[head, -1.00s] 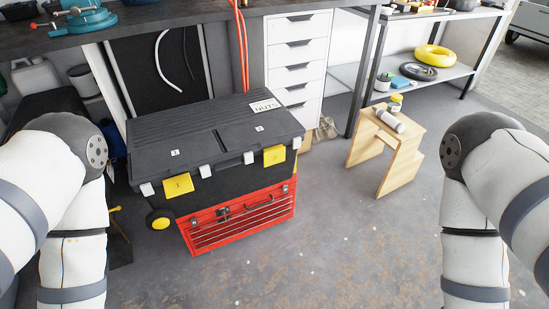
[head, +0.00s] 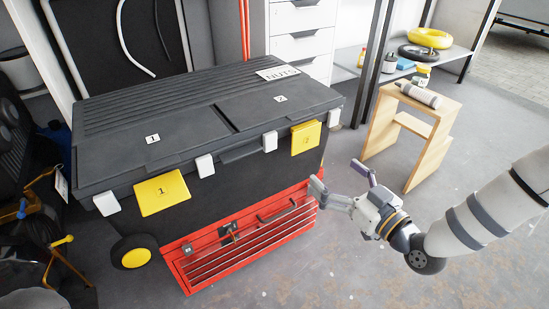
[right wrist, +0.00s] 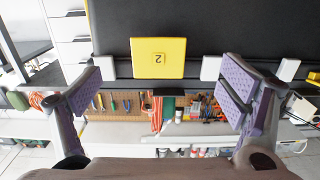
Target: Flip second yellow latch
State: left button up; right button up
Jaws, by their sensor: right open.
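The second yellow latch (head: 306,138), marked 2, is on the front right of the black toolbox (head: 215,155), just below the lid edge. The toolbox lid is shut. The first yellow latch (head: 162,194), marked 1, is on the front left. My right gripper (head: 338,178) is open and empty, in front of the box's right end, below and right of the second latch and apart from it. In the right wrist view the second latch (right wrist: 160,57) appears upside down, centred between the spread fingers and beyond them. My left gripper is out of view.
The black toolbox stands on a red metal tool chest (head: 250,235). White clips (head: 205,165) sit along the lid edge beside the latches. A wooden step stool (head: 437,140) with a bottle and a jar stands at the right. The floor in front is clear.

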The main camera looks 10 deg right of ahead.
aim_at(307, 145)
jog(key=b+x, duration=0.1)
jog(key=x, duration=0.2)
jog(key=b+x, duration=0.1)
jog(key=x, duration=0.3)
jog(key=b+x, duration=0.1)
jog(key=x, duration=0.3)
jog(key=shift+d+r, duration=0.15)
jog(key=shift+r, duration=0.15)
jog(key=shift+w+r, duration=0.1)
jog(key=shift+w, duration=0.2)
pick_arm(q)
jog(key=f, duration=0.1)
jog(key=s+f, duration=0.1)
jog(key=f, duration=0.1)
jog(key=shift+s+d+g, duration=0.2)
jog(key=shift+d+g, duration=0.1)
pick_arm(e)
jog(key=shift+c, duration=0.2)
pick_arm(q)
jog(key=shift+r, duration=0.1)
pick_arm(e)
jog(key=shift+r, duration=0.1)
jog(key=c, duration=1.1)
